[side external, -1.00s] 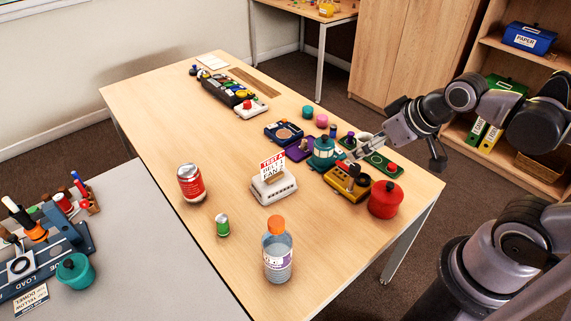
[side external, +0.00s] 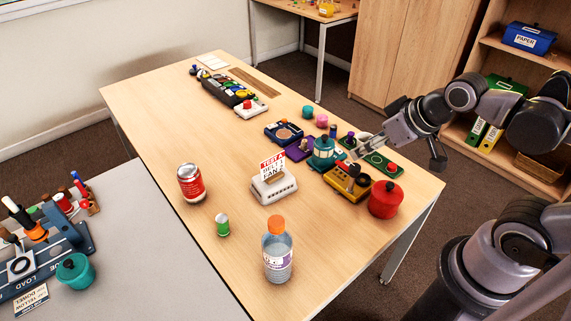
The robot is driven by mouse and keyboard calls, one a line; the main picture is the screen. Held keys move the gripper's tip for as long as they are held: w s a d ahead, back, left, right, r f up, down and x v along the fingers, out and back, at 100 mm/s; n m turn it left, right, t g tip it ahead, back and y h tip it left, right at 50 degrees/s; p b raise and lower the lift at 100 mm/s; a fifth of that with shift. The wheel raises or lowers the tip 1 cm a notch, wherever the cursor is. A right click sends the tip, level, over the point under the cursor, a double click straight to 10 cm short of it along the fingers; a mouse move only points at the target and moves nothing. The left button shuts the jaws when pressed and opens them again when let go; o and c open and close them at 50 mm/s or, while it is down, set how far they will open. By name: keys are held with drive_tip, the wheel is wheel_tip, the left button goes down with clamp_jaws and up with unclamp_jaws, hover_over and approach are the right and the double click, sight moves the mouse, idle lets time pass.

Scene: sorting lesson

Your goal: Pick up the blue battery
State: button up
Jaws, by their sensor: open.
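A small dark-blue cylinder (side external: 333,130), which looks like the blue battery, stands upright on the wooden table (side external: 240,258) behind the teal pot. It is tiny in the view, so its markings cannot be read. My gripper (side external: 358,152) is open, low over the table between the teal pot (side external: 323,153) and the green board (side external: 384,166). It is to the front right of the blue cylinder and apart from it. I see nothing held between its fingers, though they are small and partly blend with things behind them.
Close around my gripper are a yellow device (side external: 347,186), a red pot (side external: 385,200) and a purple block (side external: 299,150). Pink (side external: 322,121) and teal (side external: 307,111) pots stand behind the blue cylinder.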

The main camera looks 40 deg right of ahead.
drive_tip(key=w+d+r+m+g+h, duration=0.1)
drive_tip(key=w+d+r+m, duration=0.25)
drive_tip(key=w, duration=0.45)
drive_tip(key=m+g+h, duration=0.3)
drive_tip(key=m+g, duration=0.1)
drive_tip(key=m, duration=0.5)
hover_over(334, 126)
drive_tip(key=s+a, duration=0.1)
drive_tip(key=a, duration=0.2)
wheel_tip(334, 126, down, 18)
drive_tip(key=shift+s+x, duration=0.15)
drive_tip(key=shift+x, duration=2.3)
drive_tip(key=shift+s+x, duration=0.15)
drive_tip(key=shift+x, duration=2.25)
drive_tip(key=shift+f, duration=0.1)
clamp_jaws()
